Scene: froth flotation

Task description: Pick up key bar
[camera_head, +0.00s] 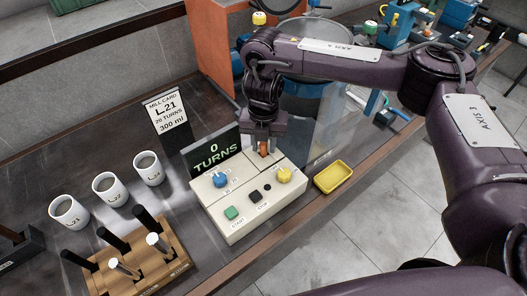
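The control box (240,213) is cream and stands on the dark bench. A small copper-orange piece (264,149), perhaps the key bar, shows at the box's back right. My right gripper (264,152) points down over that part of the box, with a finger on each side of the piece. Whether the fingers touch it is too small to tell. My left gripper is not in view.
A display (213,155) reading "0 TURNS" stands just left of my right gripper. A yellow tray (334,177) lies to the right. A wooden rack (140,262) and several white cups (110,188) are at left. A mill card (167,113) stands behind.

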